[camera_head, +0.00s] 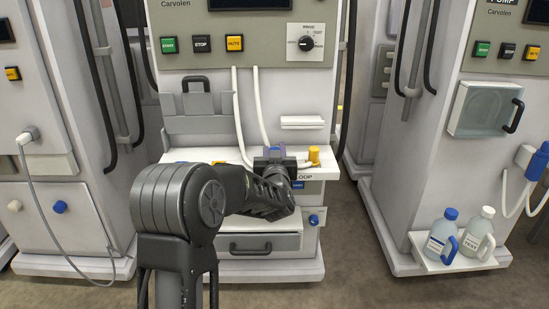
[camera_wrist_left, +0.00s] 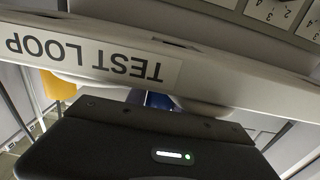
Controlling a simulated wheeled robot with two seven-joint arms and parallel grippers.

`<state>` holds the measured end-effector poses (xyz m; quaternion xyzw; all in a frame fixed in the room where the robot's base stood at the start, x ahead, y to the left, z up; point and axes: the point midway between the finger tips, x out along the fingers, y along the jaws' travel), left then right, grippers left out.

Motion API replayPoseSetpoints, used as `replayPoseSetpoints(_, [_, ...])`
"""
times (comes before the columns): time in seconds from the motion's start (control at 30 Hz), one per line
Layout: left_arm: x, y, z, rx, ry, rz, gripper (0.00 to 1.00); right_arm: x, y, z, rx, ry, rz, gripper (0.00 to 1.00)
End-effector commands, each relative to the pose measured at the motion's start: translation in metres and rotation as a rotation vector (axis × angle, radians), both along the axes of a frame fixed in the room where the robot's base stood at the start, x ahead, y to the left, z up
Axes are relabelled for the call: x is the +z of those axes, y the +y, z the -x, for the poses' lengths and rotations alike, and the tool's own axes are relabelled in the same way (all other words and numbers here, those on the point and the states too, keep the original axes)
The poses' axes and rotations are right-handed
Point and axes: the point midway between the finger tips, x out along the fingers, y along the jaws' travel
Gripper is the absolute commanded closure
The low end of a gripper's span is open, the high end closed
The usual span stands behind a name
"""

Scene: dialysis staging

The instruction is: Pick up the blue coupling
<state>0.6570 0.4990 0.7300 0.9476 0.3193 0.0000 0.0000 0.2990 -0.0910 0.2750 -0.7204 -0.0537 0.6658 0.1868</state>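The blue coupling (camera_head: 274,149) is on the white test loop shelf of the middle machine, and only a small blue part shows between the dark fingers of my left gripper (camera_head: 274,160). In the left wrist view, a sliver of the blue coupling (camera_wrist_left: 158,100) shows beyond the black gripper body, which hides the rest. My left gripper is at the coupling, reaching in over the shelf's front edge. The frames do not show whether its fingers are closed on the coupling or only around it. My right gripper is not in view.
A yellow coupling (camera_head: 314,155) stands on the shelf just right of my gripper, with white tubes nearby. The shelf front carries a TEST LOOP label (camera_wrist_left: 90,55). A drawer (camera_head: 258,243) is below. Two bottles stand on a low ledge (camera_head: 455,264) at the right.

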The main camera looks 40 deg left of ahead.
Motion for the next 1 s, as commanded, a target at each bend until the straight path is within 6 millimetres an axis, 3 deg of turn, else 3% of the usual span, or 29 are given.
replayPoseSetpoints(0.33, [0.0,0.0,0.0,0.0,0.0,0.0,1.0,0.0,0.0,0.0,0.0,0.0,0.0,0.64])
replayPoseSetpoints(0.77, [0.001,0.0,0.0,0.0,-0.001,-0.001,1.0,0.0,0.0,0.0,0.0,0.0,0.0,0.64])
replayPoseSetpoints(1.0, [0.014,0.0,0.0,0.0,-0.003,-0.001,1.0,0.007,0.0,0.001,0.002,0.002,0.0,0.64])
